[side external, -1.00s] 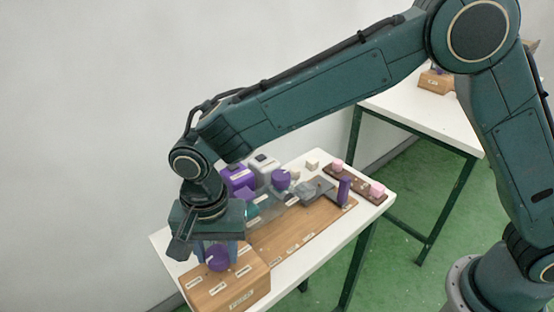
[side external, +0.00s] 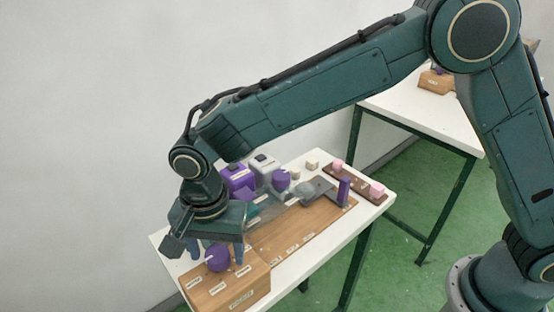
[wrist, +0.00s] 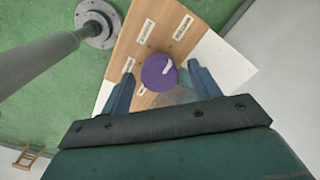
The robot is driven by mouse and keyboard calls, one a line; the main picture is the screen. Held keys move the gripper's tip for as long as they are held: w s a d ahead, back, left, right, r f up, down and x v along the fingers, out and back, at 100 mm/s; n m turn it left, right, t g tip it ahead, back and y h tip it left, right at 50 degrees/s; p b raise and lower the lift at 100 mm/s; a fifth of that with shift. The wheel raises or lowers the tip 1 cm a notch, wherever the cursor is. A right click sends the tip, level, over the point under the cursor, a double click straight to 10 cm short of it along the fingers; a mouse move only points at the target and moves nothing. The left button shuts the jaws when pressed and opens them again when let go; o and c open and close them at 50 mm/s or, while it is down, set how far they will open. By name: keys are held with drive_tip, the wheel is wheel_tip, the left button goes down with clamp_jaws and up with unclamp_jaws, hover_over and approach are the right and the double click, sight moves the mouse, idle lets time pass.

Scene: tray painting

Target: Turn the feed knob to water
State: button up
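The feed knob is a purple round knob (side external: 218,257) with a white pointer mark, on top of a wooden block (side external: 250,279) with several small labels. In the wrist view the knob (wrist: 159,73) lies between my two blue fingers, and its white mark points up and to the right. The label words are too small to read surely. My gripper (side external: 216,254) is above the block with a finger on either side of the knob. The wrist view shows my gripper (wrist: 160,74) open, with a gap between each finger and the knob.
Behind the block on the white table (side external: 318,245) are a wooden board (side external: 300,232), purple and white containers (side external: 238,178), another purple knob (side external: 281,180) and a purple upright piece (side external: 344,190). Pink pieces (side external: 377,189) sit on a brown strip at the right.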

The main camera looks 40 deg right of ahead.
sight(218, 252)
drive_tip(key=shift+r, duration=0.1)
wheel_tip(218, 252, up, 14)
drive_tip(key=shift+f, duration=0.2)
idle(0.6)
drive_tip(key=shift+d, duration=0.1)
